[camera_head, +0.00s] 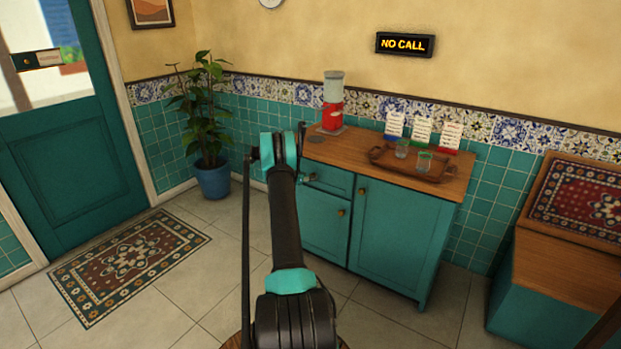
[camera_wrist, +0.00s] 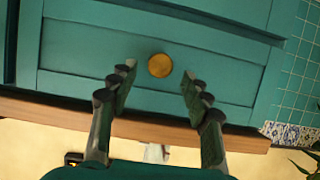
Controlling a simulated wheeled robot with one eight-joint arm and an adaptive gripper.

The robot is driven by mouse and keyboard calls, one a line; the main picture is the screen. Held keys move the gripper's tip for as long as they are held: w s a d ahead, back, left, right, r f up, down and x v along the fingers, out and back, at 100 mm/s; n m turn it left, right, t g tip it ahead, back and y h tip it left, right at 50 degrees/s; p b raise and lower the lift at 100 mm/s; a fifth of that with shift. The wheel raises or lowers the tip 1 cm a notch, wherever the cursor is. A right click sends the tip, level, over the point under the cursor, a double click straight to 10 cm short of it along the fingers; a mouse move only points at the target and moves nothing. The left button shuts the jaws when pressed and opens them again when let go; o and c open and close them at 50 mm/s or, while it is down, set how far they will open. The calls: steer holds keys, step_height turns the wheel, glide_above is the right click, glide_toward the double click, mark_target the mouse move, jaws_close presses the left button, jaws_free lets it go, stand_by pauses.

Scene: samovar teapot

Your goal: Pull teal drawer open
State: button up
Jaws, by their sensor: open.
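The teal drawer (camera_head: 335,181) is at the upper left of the teal cabinet, under the wooden top, and looks flush with the front. Its left part is hidden behind my arm in the head view. In the wrist view, which is turned upside down, the drawer front (camera_wrist: 80,55) fills the middle with a round brass knob (camera_wrist: 160,65). My gripper (camera_wrist: 157,83) is open, with one finger on each side of the knob and visible gaps between. I cannot tell how far the fingertips are from the drawer front.
The cabinet top (camera_head: 360,156) bears a red dispenser (camera_head: 333,115), a wooden tray (camera_head: 385,160) with glasses, and upright cards. Below the drawer are teal doors (camera_head: 393,235). A potted plant (camera_head: 213,180) stands to the left. A wooden-topped bench (camera_head: 565,270) is at the right.

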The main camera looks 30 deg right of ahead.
steer(key=x, duration=0.3)
jaws_close()
stand_by(0.5)
